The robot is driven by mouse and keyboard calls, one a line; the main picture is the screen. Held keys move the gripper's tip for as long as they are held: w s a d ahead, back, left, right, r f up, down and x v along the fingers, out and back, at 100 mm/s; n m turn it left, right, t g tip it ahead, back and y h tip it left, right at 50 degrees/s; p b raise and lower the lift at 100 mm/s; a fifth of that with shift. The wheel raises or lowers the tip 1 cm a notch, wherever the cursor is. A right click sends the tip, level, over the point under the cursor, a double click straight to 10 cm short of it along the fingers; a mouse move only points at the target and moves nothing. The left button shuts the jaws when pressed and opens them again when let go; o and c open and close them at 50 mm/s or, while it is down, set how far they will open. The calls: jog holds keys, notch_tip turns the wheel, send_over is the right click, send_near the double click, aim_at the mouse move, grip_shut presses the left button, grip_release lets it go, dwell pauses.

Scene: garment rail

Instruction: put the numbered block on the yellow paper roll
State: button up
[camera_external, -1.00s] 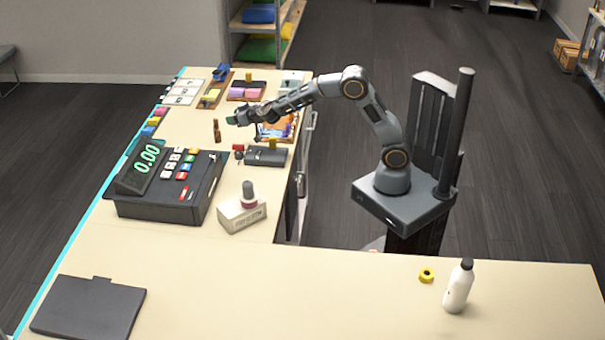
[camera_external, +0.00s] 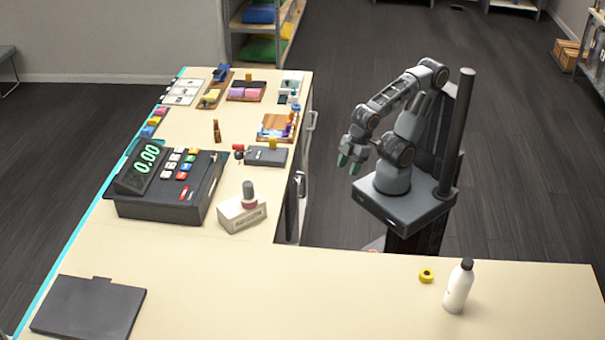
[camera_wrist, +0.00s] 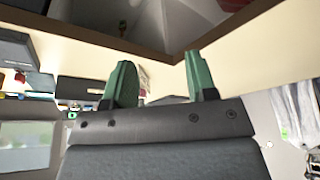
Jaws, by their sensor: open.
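A small yellow ring with a dark centre (camera_external: 427,275), which looks like the yellow paper roll, lies on the near counter left of a white bottle. I cannot tell for certain which thing is the numbered block; a white box with unreadable dark print (camera_external: 242,213) stands beside the cash register, with a grey and pink knob on top. My gripper (camera_external: 348,164) hangs over the floor gap right of the long counter, apart from everything. Its green fingertips also show in the wrist view (camera_wrist: 160,65), spread apart with nothing between them.
The cash register (camera_external: 172,183) stands on the left counter. A dark card terminal (camera_external: 265,157), a small brown bottle (camera_external: 216,131) and several coloured items lie farther back. A white bottle (camera_external: 458,288) and a dark flat folder (camera_external: 88,307) are on the near counter, whose middle is clear.

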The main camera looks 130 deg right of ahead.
dwell(0.4)
jog(key=w+d+r+m+t+p, duration=0.1)
jog(key=w+d+r+t, duration=0.1)
jog(key=w+d, duration=0.45)
jog(key=w+d+r+m+t, duration=0.1)
jog(key=w+d+r+m, duration=0.15)
jog(key=w, duration=0.75)
jog(key=w+d+m+t+h, duration=0.1)
jog(key=w+d+h, duration=0.15)
jog(key=d, duration=0.45)
jog(key=w+d+m+t+h, duration=0.1)
jog(key=w+d, duration=0.3)
jog(key=d, duration=0.3)
jog(key=m+g+h+p, duration=0.2)
jog(key=m+g+h, duration=0.2)
jog(key=m+h, duration=0.45)
send_over(216, 128)
jog(key=s+a, duration=0.3)
notch_tip(216, 128, down, 9)
jog(key=shift+w+p+x, duration=0.25)
jog(key=shift+p+x, duration=0.8)
jog(key=shift+x, duration=1.5)
